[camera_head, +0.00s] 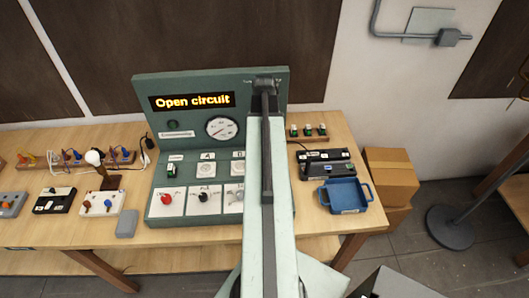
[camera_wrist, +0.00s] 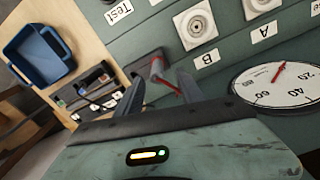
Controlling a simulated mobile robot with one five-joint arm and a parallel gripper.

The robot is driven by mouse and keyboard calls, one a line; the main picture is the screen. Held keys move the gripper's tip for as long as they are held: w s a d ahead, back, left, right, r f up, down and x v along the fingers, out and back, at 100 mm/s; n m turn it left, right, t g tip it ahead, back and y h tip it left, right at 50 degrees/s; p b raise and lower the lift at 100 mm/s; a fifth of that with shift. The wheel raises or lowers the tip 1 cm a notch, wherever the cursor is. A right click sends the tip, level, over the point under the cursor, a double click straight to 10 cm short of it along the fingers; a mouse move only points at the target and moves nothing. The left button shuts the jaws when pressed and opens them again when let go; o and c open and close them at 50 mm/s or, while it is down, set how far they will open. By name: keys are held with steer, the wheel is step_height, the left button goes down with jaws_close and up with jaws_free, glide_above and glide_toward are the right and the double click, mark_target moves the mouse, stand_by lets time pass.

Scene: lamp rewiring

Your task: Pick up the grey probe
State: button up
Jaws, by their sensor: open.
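No probe can be made out for certain. In the wrist view a small dark holder (camera_wrist: 147,66) on the green panel carries a slim greyish piece with red on it (camera_wrist: 156,70), which may be the probe. A thin red line runs from it towards my gripper (camera_wrist: 160,86). My gripper's two fingers are apart with nothing clearly held between them, and the holder shows just beyond them. In the head view my arm covers this part of the panel, and my gripper's fingers are not visible there.
The green test panel (camera_head: 143,90) reads "Open circuit" and has a dial (camera_head: 221,128). A blue bin (camera_head: 344,196) and a black device (camera_head: 325,165) stand to its right, near a cardboard box (camera_head: 388,170). Lamp parts and a grey block (camera_head: 127,223) lie left.

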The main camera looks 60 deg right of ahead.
steer(key=f+b, duration=0.4)
steer(key=f, duration=0.1)
steer(key=f+b, duration=0.2)
steer(key=b, duration=0.1)
steer(key=shift+s+f, duration=0.25)
steer(key=shift+f, duration=0.1)
steer(key=shift+r, duration=0.15)
jaws_close()
